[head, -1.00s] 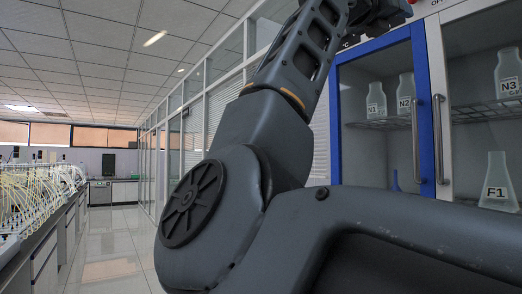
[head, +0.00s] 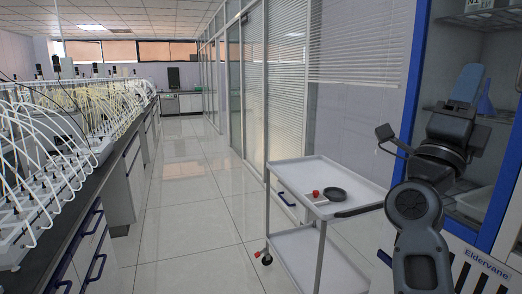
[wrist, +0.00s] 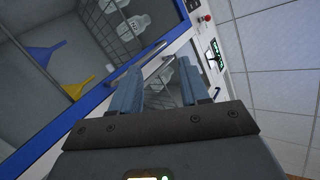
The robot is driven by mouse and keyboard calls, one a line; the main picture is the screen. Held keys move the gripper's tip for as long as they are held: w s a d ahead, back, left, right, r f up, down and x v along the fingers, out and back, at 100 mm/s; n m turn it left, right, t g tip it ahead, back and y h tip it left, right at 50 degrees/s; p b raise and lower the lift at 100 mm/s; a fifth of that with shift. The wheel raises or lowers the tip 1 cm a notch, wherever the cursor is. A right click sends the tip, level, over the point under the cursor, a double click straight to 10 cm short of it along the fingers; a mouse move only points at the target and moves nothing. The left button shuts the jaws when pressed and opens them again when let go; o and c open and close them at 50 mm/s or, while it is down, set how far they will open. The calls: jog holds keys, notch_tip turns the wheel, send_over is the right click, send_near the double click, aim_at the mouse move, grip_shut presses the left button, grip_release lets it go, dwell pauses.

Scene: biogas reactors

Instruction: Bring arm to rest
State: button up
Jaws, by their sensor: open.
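My arm stands folded upright at the right of the head view, in front of the blue-framed cabinet (head: 408,95). My gripper (head: 468,83) is at its top, pointing up, with blue-grey fingers. In the wrist view my gripper (wrist: 158,88) shows two fingers apart with nothing held between them. Behind the fingers is the cabinet front with its blue frame (wrist: 106,91), seen tilted. I see no contact between the fingers and the cabinet, though the exact gap is hard to tell.
A white cart (head: 293,172) holds a black round dish (head: 335,194) and a small red object (head: 316,193). A bench with tubed reactors (head: 60,140) runs along the left. The tiled aisle (head: 190,185) is clear. A blue funnel (wrist: 42,53) and yellow funnel (wrist: 78,88) are in the cabinet.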

jog(key=s+a+f+n+t+y, duration=0.2)
jog(key=s+f+n+t+y, duration=0.1)
jog(key=s+f+n+y, duration=0.45)
jog(key=s+a+f+n+t+y, duration=0.1)
jog(key=s+f+n+t+y, duration=0.1)
jog(key=s+f+n+y, duration=0.6)
jog(key=s+a+f+n+t+y, duration=0.25)
jog(key=f+n+y, duration=0.25)
jog(key=f+n, duration=0.6)
jog(key=s+a+f+n+g+y, duration=0.1)
jog(key=s+f+g, duration=0.3)
jog(key=s, duration=0.9)
jog(key=s+a+f+n+g+y, duration=0.2)
jog(key=s+f, duration=0.4)
jog(key=s, duration=0.7)
jog(key=shift+a+f+n+g, duration=0.4)
jog(key=shift+a+n+g, duration=0.15)
jog(key=shift+a+g, duration=0.6)
jog(key=shift+o, duration=0.5)
jog(key=shift+d, duration=0.15)
